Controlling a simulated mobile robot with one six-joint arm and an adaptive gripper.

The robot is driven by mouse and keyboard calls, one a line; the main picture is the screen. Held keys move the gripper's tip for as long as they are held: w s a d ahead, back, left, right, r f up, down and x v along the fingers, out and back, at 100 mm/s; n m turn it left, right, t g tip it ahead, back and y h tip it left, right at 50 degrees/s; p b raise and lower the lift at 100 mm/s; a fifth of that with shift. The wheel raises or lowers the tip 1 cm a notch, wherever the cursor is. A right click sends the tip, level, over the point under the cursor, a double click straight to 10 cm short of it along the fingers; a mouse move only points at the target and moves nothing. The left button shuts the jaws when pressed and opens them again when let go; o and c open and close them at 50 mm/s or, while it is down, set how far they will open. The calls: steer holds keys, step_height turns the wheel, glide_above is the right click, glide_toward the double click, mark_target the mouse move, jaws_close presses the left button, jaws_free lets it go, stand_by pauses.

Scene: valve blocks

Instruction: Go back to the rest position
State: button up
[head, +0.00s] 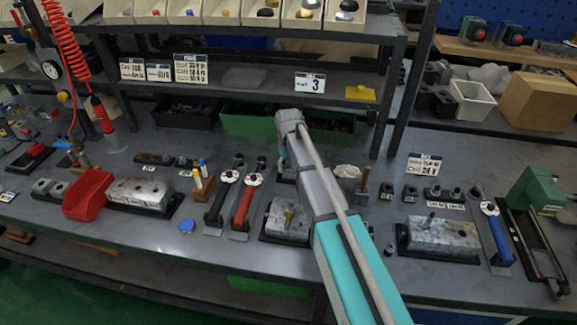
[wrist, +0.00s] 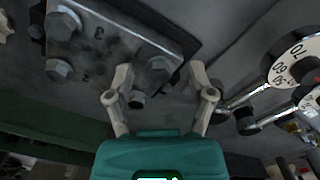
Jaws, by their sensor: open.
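In the wrist view my gripper (wrist: 160,74) is open, its two pale fingers spread apart with nothing held between them. A metal valve block (wrist: 110,45) with several hex bolts lies just beyond the fingers, toward the upper left. One bolt (wrist: 158,68) of the block appears between the fingertips. A smaller dark bolt or peg (wrist: 137,99) shows near the left finger. In the head view my arm reaches from the bottom edge over the bench to its back middle; my gripper is mostly hidden behind the wrist there.
On the bench (head: 245,262), a valve block (head: 290,221) stands left of my arm and another (head: 443,235) right. Two torque tools (head: 242,205) (head: 220,200), a red bin (head: 88,194) and a green bin (head: 245,120) are nearby. A shelf (head: 250,78) overhangs the back.

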steer(key=s+d+r+m+p, duration=0.1)
steer(key=s+d, duration=0.4)
steer(key=s, duration=0.2)
steer(key=s+d+r+m+p, duration=0.2)
steer(key=s+d, duration=0.3)
steer(key=s, duration=0.3)
steer(key=s+d+r+m+p, duration=0.1)
steer(key=s+d, duration=0.4)
steer(key=s, duration=0.3)
steer(key=shift+s+d+r+m, duration=0.1)
steer(key=shift+d+r+m, duration=0.2)
steer(key=shift+d+m, duration=0.1)
